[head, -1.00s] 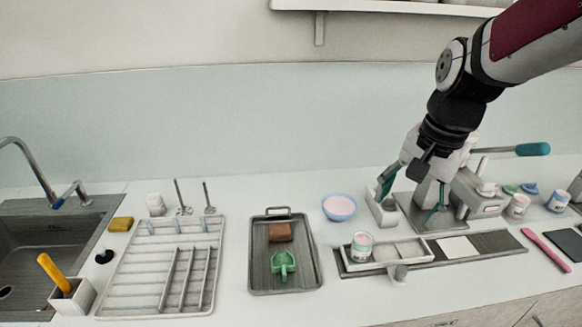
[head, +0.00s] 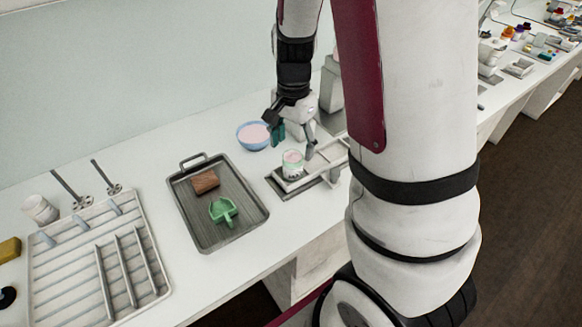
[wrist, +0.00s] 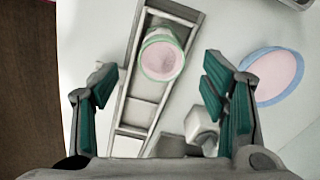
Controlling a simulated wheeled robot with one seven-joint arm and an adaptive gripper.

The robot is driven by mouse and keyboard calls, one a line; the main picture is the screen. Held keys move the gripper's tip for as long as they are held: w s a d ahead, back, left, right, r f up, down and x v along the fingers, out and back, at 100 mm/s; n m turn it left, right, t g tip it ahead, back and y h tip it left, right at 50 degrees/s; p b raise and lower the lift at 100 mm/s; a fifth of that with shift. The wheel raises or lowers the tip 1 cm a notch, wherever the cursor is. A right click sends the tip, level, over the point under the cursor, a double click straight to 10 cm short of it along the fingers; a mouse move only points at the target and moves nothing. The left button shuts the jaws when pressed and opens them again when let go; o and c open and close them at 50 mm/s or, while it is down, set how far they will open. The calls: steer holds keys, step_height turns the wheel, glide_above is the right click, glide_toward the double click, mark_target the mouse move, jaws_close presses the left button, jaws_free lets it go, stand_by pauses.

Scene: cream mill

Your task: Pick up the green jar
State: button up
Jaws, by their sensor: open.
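The green jar (head: 292,164) is a small pale jar with a green band and pinkish contents. It stands upright at the near left end of a compartmented tray (head: 329,160). In the wrist view the jar (wrist: 162,55) shows from above, ahead of my gripper (wrist: 162,95) and between the lines of its two teal-padded fingers. In the head view my gripper (head: 292,134) is just behind the jar, fingers pointing down. It is open and empty, with a visible gap to the jar.
A blue bowl with pink contents (head: 253,135) stands close to the left of my gripper. A dark tray (head: 246,232) holds a brown block (head: 205,181) and a green scoop (head: 223,211). A white rack (head: 72,290) lies further left. My arm hides the counter at right.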

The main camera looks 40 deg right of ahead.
mark_target(292, 160)
steer(key=shift+a+f, duration=0.1)
steer(key=shift+f, duration=2.7)
steer(key=c, duration=1.3)
